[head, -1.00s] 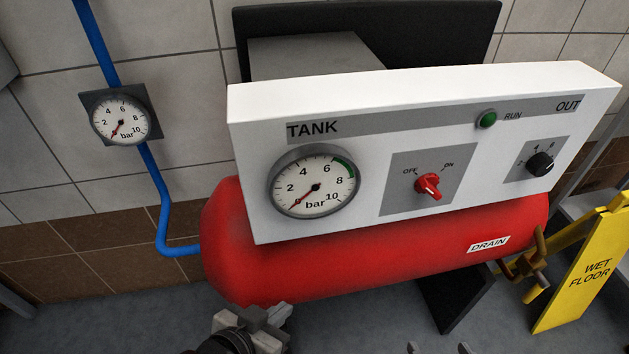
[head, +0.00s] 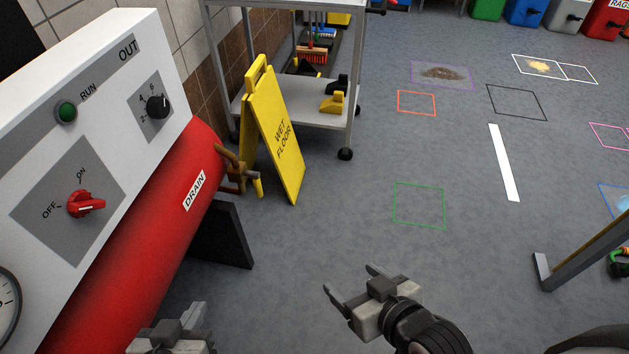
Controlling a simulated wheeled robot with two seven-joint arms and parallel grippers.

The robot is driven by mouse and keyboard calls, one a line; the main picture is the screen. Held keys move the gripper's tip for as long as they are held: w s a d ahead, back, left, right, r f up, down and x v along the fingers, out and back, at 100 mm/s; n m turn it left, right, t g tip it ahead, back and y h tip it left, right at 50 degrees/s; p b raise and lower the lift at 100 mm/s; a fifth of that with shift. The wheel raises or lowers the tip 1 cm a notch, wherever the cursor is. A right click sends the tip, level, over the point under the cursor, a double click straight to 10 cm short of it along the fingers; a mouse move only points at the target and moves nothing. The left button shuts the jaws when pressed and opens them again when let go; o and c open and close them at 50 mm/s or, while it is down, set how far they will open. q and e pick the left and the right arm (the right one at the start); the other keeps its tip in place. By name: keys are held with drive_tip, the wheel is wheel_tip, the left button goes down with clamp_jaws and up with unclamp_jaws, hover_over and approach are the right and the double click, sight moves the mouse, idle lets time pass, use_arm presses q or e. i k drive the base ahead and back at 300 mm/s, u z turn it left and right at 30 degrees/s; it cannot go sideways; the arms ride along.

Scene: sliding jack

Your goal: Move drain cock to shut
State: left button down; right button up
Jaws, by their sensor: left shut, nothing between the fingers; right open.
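The drain cock (head: 236,174) is a brass-coloured fitting at the right end of the red tank (head: 150,245), beside the white DRAIN label (head: 194,190). Its handle looks to run along the fitting, but the parts overlap and I cannot tell its exact position. My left gripper (head: 188,322) is shut and empty at the bottom edge, below the tank and apart from the cock. My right gripper (head: 350,279) is open and empty over the floor, right of and below the cock. Neither gripper touches anything.
A yellow WET FLOOR sign (head: 276,135) stands just right of the cock, close to it. A grey trolley (head: 300,105) is behind it. The floor around the green square (head: 419,205) is clear.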

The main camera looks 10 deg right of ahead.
sight(254, 176)
drive_tip(key=k, duration=0.45)
drive_tip(key=z, duration=0.85)
drive_tip(key=i, duration=0.85)
drive_tip(key=u, duration=0.15)
